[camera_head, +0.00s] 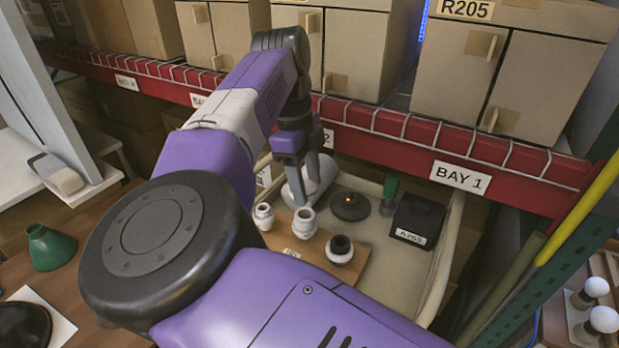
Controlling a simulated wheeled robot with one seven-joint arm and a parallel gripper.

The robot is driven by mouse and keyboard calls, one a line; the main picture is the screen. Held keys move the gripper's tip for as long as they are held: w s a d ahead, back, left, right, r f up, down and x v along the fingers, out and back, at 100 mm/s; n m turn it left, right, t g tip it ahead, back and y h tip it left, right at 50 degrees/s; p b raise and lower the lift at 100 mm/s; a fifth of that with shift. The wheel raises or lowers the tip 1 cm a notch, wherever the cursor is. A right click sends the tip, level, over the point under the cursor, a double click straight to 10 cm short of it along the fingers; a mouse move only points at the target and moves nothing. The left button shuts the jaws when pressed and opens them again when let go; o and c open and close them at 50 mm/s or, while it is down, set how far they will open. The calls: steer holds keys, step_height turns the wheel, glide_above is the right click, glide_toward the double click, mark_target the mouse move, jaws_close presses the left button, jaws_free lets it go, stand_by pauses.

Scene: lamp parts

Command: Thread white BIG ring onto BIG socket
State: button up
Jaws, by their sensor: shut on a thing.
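Three white sockets stand on a wooden board in the bin: a left one (263,216), a middle one (303,221) and a front right one (340,249) with a dark top. The front right one looks widest, but I cannot tell for sure which is the BIG socket. My gripper (299,176) points down behind the board, above and behind the sockets. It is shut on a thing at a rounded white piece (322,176). I cannot make out whether this piece is the white BIG ring, as my fingers cover part of it. It is apart from the sockets.
The pale bin (437,275) also holds a black disc-shaped part (350,206), a green part (389,190) and a black box (418,221). A red shelf beam (400,130) with cartons runs close behind my gripper. A green shade (50,248) stands at left. White bulbs (604,319) are at right.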

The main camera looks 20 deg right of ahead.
steer(key=b, duration=0.3)
glide_above(307, 216)
steer(key=s, duration=0.2)
steer(key=shift+w+a+f, duration=0.1)
steer(key=shift+a+f, duration=0.05)
steer(key=shift+f, duration=1.05)
steer(key=shift+w+a+f, duration=0.1)
steer(key=shift+a+f, duration=0.05)
steer(key=shift+f, duration=1.1)
steer(key=shift+f+b, duration=0.7)
steer(key=shift+f, duration=0.6)
steer(key=shift+f, duration=0.6)
steer(key=o, duration=0.6)
jaws_close()
steer(key=shift+s+f, duration=0.1)
steer(key=shift+f, duration=0.15)
